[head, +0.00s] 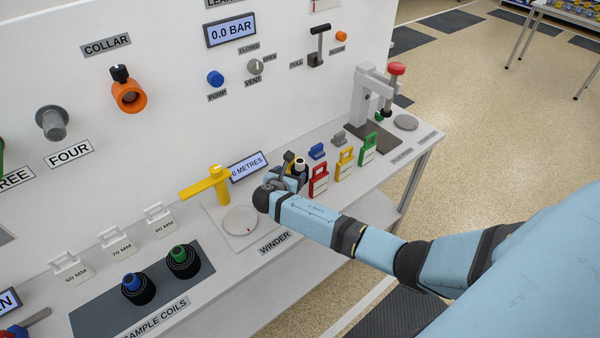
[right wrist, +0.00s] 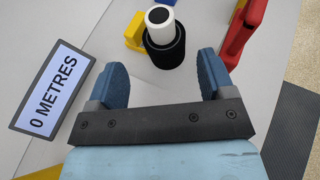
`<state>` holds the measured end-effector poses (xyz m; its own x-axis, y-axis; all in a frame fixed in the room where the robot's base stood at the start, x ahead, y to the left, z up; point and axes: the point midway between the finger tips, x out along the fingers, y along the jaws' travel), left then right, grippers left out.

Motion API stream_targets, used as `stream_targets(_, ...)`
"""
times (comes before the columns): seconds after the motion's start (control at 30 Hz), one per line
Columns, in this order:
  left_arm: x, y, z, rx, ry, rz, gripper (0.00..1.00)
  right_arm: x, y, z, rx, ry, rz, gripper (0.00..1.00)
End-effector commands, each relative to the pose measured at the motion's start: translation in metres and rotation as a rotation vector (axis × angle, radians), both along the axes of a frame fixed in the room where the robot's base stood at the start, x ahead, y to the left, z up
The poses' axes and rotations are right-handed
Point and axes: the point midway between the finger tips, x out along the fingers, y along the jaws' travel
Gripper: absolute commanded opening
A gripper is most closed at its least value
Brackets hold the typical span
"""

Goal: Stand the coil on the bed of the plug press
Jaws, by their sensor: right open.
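A black coil with a white core (right wrist: 164,52) stands upright on the bench in the right wrist view, just beyond and between my fingertips. In the head view its white top (head: 300,164) shows beside my gripper, and the rest is partly hidden. My right gripper (right wrist: 163,78) is open and empty, its two blue fingers spread; in the head view it hovers beside the winder (head: 288,170). The plug press (head: 362,98), a pale frame with a red knob, stands at the back right on a dark base (head: 372,138). My left gripper is not in view.
Red (head: 318,182), yellow (head: 343,164) and green (head: 367,148) tagged blocks stand between the coil and the press. A yellow winder arm (head: 208,186) is at left. Blue-topped (head: 133,287) and green-topped (head: 182,262) coils stand on a grey mat. A display (right wrist: 52,88) is left of my gripper.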

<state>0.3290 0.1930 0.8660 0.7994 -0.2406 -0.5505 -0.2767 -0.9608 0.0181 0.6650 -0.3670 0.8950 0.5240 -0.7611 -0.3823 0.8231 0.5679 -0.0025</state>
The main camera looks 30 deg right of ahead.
Motion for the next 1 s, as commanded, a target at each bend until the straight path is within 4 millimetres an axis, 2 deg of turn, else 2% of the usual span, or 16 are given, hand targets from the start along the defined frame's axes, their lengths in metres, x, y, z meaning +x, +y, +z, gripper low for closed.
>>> stream_targets(0.27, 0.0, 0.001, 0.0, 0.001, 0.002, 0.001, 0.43, 0.012, -0.018, -0.009, 0.002, 0.0, 0.0, 0.76)
stream_targets(0.53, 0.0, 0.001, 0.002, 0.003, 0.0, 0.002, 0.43, 0.029, -0.048, -0.026, 0.002, 0.0, 0.0, 0.76)
stream_targets(0.83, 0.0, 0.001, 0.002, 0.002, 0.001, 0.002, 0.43, 0.033, -0.053, -0.028, 0.004, 0.0, 0.001, 0.76)
stream_targets(0.87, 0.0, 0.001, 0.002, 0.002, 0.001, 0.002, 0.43, 0.033, -0.053, -0.028, 0.004, 0.0, 0.001, 0.73)
stream_targets(1.0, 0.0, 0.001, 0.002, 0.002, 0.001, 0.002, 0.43, 0.033, -0.053, -0.028, 0.003, 0.0, 0.001, 0.41)
